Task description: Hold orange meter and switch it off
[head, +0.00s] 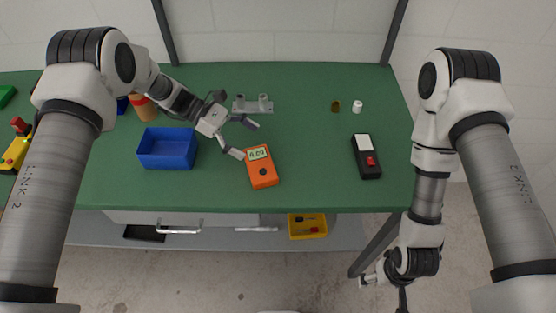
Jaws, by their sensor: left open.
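The orange meter (264,176) lies on the green table right of centre-left, near the front edge. Its display is lit with dark digits, and a dark round knob sits on its face below the display. My left gripper (249,140) is open just above and left of the meter's top end, with one finger close to its upper left corner. I cannot tell whether that finger touches it. Nothing is between the fingers. My right arm hangs past the table's right side, and its gripper (385,284) shows only partly at the bottom, low beside the table.
A blue bin (167,149) stands left of the meter. A grey fixture (253,106) is behind the left gripper. A black box with a red switch (367,160) lies at right, with a white cap (357,106) behind it. The table (310,190) is clear between the meter and black box.

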